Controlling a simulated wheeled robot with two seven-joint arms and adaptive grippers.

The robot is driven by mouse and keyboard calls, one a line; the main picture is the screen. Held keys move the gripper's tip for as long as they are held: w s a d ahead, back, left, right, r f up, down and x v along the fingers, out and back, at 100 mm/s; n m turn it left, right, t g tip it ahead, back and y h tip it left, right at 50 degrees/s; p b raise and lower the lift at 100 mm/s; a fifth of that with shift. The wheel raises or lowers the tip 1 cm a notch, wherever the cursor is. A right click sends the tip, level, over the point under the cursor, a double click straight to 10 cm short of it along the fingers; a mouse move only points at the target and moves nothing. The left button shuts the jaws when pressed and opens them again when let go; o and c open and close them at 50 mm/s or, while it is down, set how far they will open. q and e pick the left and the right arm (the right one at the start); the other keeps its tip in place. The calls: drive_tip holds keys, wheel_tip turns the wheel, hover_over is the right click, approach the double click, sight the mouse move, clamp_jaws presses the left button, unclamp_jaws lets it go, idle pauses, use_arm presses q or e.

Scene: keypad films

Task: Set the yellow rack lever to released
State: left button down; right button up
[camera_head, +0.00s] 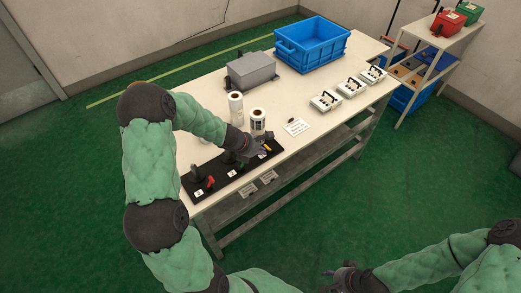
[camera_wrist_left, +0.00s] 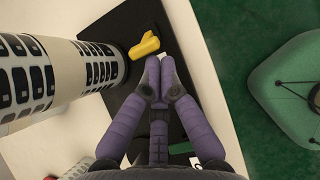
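The yellow rack lever (camera_wrist_left: 146,44) lies on the black rack base (camera_wrist_left: 120,18), at its far end in the left wrist view; it is small in the head view (camera_head: 267,147). My left gripper (camera_wrist_left: 160,66) has its fingertips together just beside and below the lever in the left wrist view, with no clear contact. Nothing shows between the fingers. In the head view my left gripper (camera_head: 250,150) is over the right part of the rack. A keypad film roll (camera_wrist_left: 98,65) stands close by on the left. My right gripper (camera_head: 344,276) is off the table at the lower edge, its fingers too small to read.
A red lever (camera_head: 210,182) is at the rack's left end. Another film roll (camera_head: 236,106) stands behind. A grey box (camera_head: 251,71), a blue crate (camera_head: 311,45) and several white keypad units (camera_head: 325,102) stand farther back on the white table (camera_head: 295,150).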

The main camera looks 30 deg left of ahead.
sight(267, 147)
use_arm(q)
drive_tip(key=shift+w+r+p, duration=0.15)
drive_tip(key=shift+r+p, duration=0.1)
drive_tip(key=shift+p, duration=0.8)
drive_tip(key=shift+d, duration=0.1)
drive_tip(key=shift+w+d+r+p, duration=0.15)
drive_tip(key=shift+w+r+p, duration=0.25)
drive_tip(key=shift+p, duration=0.8)
drive_tip(key=shift+w+d+r+p, duration=0.3)
drive_tip(key=shift+w+r+p, duration=0.2)
drive_tip(key=shift+w+p, duration=0.35)
drive_tip(key=shift+w+d+r+p, duration=0.1)
drive_tip(key=shift+w+d+p, duration=0.15)
drive_tip(key=shift+w+p, duration=0.25)
drive_tip(key=shift+w+d+r+p, duration=0.1)
drive_tip(key=shift+w+d+p, duration=0.15)
drive_tip(key=shift+w, duration=0.3)
drive_tip(key=shift+f, duration=0.1)
drive_tip(key=shift+r+p, duration=0.8)
drive_tip(key=shift+r, duration=0.05)
drive_tip(key=shift+r, duration=0.1)
